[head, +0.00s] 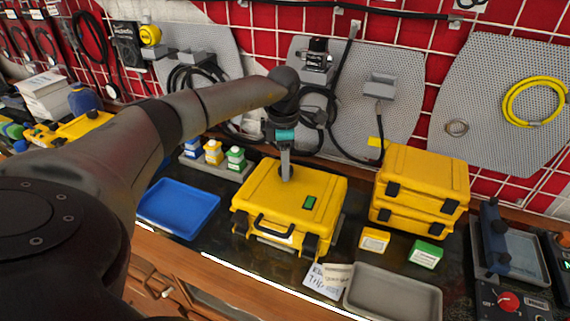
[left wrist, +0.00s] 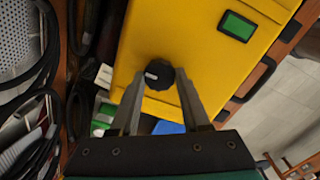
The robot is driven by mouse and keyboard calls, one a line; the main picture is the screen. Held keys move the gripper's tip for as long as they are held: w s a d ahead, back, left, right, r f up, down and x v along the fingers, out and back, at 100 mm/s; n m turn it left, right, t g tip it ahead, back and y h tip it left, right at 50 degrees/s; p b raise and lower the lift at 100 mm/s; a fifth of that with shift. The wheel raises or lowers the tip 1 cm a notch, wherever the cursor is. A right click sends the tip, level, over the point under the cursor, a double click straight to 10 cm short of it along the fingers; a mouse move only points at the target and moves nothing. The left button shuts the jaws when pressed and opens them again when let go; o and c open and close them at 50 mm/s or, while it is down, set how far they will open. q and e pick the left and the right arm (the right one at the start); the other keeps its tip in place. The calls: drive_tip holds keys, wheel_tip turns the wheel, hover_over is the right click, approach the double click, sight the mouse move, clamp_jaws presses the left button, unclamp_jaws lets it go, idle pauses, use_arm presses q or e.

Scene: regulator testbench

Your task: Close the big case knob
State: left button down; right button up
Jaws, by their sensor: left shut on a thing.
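The big yellow case (head: 262,205) lies closed on the dark bench top, with a black handle and latches at its front and a green label on its lid. My left gripper (head: 286,176) reaches down to the lid from above. In the left wrist view, the black round case knob (left wrist: 158,74) with a pale mark sits on the yellow lid (left wrist: 205,35) between my two fingertips. The left gripper is shut on the knob. In the head view the gripper mostly hides the knob. My right gripper is in neither view.
A blue tray (head: 180,208) lies left of the case and a grey tray (head: 393,295) in front right. Two stacked yellow cases (head: 425,180) stand to the right. Small bottles (head: 213,152) stand behind left. Perforated panels with hanging cables line the back wall.

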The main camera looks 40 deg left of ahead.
use_arm(q)
drive_tip(key=shift+r, duration=0.1)
drive_tip(key=shift+c, duration=1.8)
unclamp_jaws()
wheel_tip(320, 180, up, 15)
drive_tip(key=shift+s+p, duration=0.15)
drive_tip(key=shift+p, duration=0.2)
drive_tip(key=shift+a, duration=0.1)
